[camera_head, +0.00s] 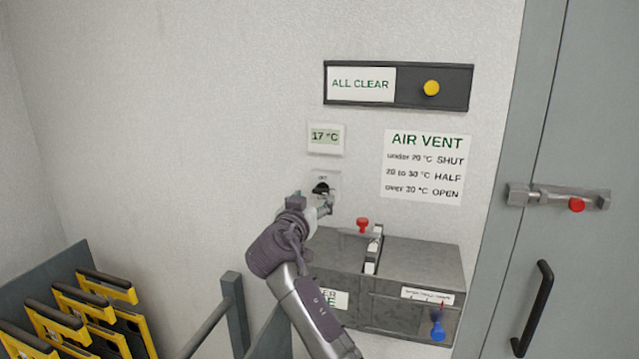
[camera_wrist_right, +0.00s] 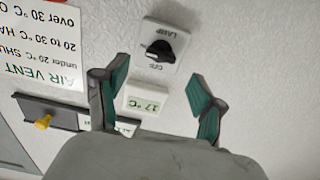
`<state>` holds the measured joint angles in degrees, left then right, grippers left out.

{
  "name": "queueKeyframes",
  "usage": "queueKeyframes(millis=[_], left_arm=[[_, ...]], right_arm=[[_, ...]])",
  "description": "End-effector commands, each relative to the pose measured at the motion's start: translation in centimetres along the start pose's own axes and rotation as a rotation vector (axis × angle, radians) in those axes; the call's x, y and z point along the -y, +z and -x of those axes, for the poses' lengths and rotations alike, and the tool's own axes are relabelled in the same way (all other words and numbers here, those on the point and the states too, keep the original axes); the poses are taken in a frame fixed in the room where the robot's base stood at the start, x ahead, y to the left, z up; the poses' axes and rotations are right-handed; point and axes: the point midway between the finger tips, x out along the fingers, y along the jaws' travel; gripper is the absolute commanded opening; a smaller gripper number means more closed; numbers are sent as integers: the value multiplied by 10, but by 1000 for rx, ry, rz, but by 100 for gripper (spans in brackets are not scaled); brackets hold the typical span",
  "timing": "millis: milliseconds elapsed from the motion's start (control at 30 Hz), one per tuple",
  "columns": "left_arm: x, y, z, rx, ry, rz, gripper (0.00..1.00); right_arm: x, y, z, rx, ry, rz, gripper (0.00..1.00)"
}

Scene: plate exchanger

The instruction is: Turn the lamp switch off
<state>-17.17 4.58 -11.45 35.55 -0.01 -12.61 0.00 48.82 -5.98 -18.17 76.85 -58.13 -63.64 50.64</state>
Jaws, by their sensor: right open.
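The lamp switch (camera_wrist_right: 166,46) is a black rotary knob on a white wall plate marked LAMP and OFF, seen upside down in the right wrist view. In the head view the lamp switch (camera_head: 321,188) shows just beyond my right gripper, which hides its lower part. I cannot tell for sure which way the knob points. My right gripper (camera_head: 311,201) is open and empty in front of the wall. In the right wrist view its two green-padded fingers (camera_wrist_right: 157,78) stand apart, with the knob beyond them and between their lines. My left gripper is not in view.
Above the switch are a 17 °C display (camera_head: 325,138) and an ALL CLEAR panel (camera_head: 412,87) with a yellow knob. An AIR VENT sign (camera_head: 425,167) is at the right. A grey box (camera_head: 415,265) with red and blue handles juts out below. A rack of yellow-black frames (camera_head: 75,305) stands lower left.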

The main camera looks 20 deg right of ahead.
Motion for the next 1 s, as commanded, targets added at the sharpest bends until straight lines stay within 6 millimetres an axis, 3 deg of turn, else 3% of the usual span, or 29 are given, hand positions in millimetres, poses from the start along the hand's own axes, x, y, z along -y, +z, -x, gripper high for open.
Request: queueKeyframes(millis=[100, 300, 700, 1000], left_arm=[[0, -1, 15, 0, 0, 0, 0], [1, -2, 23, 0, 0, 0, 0], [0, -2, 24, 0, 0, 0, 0], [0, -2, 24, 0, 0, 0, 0]], right_arm=[[-1, -5, -24, 0, 3, 4, 69], [0, -2, -48, -1, 1, 1, 69], [0, 1, -55, 0, 0, -1, 69], [0, 1, -55, 0, 0, 0, 19]])
